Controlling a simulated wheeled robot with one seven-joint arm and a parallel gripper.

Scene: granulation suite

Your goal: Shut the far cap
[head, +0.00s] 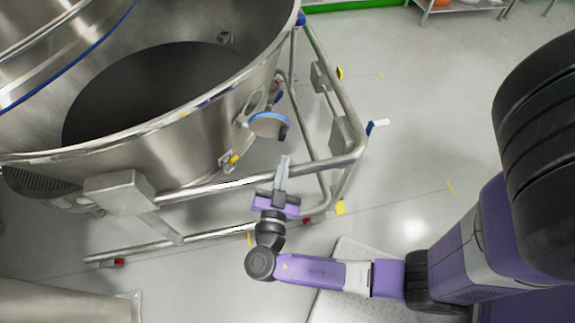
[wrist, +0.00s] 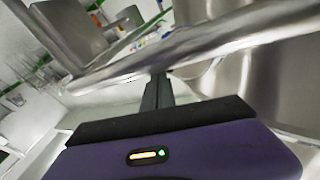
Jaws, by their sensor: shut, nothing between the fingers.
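A round hinged cap with a blue rim (head: 268,124) stands out from the side of the large steel bowl (head: 205,118), beside a round port (head: 256,102). The cap appears swung open, away from the port. My gripper (head: 283,160) is shut and empty, just below the cap in the head view, with a small gap seen between them. In the wrist view the shut fingers (wrist: 159,76) point at a steel rail (wrist: 200,40). I cannot make out the cap in the wrist view.
A steel tube frame (head: 335,165) surrounds the bowl's right side, close to my gripper. A blue-and-white handle (head: 377,125) sticks out from it. A small yellow-marked fitting (head: 230,161) is on the bowl's lower wall. Open floor (head: 430,120) lies to the right.

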